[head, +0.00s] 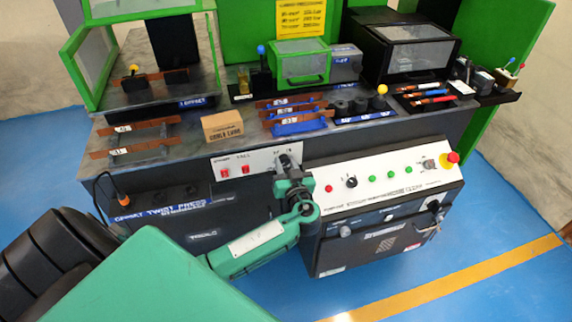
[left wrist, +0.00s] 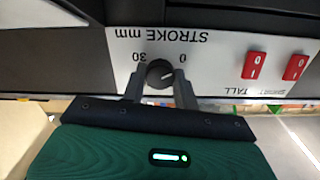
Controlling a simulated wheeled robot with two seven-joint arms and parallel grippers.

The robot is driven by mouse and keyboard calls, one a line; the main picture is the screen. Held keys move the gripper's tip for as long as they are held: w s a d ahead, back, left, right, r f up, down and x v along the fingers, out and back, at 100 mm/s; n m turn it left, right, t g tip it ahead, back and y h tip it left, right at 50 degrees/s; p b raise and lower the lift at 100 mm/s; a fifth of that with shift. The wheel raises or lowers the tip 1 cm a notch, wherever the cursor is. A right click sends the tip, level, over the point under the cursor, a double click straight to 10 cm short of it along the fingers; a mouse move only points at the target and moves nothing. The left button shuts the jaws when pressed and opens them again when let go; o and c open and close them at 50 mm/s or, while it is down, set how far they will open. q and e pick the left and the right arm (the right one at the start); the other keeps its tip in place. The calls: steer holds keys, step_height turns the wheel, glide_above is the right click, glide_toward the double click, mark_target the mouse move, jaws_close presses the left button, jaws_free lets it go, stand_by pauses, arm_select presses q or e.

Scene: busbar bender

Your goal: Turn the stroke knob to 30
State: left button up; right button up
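The stroke knob (left wrist: 160,73) is a small dark round knob on a white panel, seen upside down in the left wrist view. The panel reads "STROKE mm", with 30 to the knob's left and 0 to its right in that picture. A light mark on the knob is on its right side, toward the 0. My left gripper (left wrist: 160,88) has one grey finger on each side of the knob, close against it, and looks shut on it. In the head view the left gripper (head: 288,163) is at the white panel (head: 262,161) and hides the knob. My right gripper is not in view.
Two red rocker switches (left wrist: 274,66) sit beside the knob. To the right in the head view is a sloped control panel (head: 383,184) with an emergency stop (head: 452,157). A cardboard box (head: 222,126) and copper bars stand on the bench above.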

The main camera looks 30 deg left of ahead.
arm_select(q)
steer(key=c, duration=0.4)
